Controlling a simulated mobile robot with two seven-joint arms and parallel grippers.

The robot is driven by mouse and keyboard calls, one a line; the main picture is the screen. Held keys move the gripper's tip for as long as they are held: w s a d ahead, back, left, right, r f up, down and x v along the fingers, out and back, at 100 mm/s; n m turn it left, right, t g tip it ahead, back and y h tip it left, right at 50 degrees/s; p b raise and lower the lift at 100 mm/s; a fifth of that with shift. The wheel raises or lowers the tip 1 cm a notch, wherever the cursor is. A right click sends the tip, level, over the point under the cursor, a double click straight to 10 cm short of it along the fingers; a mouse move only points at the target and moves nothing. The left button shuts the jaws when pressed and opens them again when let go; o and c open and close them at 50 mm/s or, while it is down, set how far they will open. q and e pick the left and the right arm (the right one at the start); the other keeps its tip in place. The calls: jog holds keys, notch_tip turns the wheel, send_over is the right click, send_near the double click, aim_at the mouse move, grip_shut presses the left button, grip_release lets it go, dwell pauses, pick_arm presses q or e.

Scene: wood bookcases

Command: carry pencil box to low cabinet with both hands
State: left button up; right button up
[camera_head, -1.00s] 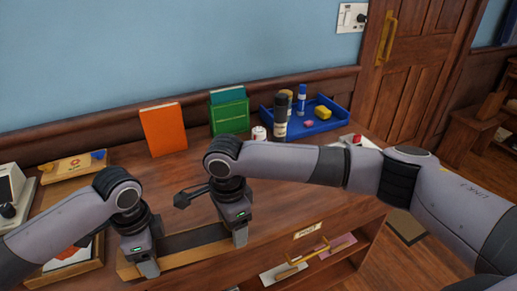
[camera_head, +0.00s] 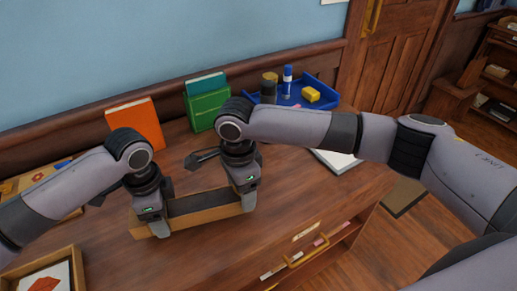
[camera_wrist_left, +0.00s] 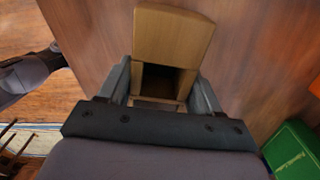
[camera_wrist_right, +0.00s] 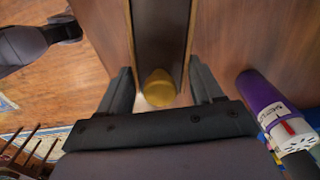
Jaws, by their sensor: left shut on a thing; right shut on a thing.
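The pencil box (camera_head: 203,218) is a long wooden box with a dark inside, held between both grippers over the wooden cabinet top. My left gripper (camera_head: 155,226) is shut on its left end; in the left wrist view the wooden end of the box (camera_wrist_left: 170,38) lies between the fingers. My right gripper (camera_head: 246,198) is shut on its right end; the right wrist view shows the long walls, dark interior and a round yellow thing (camera_wrist_right: 158,88) at the near end. I cannot tell whether the box touches the surface. No separate low cabinet can be made out for certain.
Behind stand an orange book (camera_head: 136,123), a green holder (camera_head: 207,109) and a blue tray (camera_head: 322,102) with several small items. A wooden tray (camera_head: 75,262) is at front left. White paper (camera_head: 333,160) lies right.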

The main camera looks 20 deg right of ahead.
pick_arm(q)
jog(key=shift+d+r+p, duration=0.15)
jog(key=shift+r+p, duration=0.2)
jog(key=shift+r, duration=0.4)
pick_arm(e)
jog(key=shift+s+d+r, duration=0.15)
jog(key=shift+s+r, duration=0.05)
jog(key=shift+r, duration=0.45)
pick_arm(q)
jog(key=shift+w+f+b, duration=0.1)
jog(key=shift+f+b, duration=0.15)
jog(key=shift+b, duration=0.05)
pick_arm(e)
jog(key=shift+f, duration=0.25)
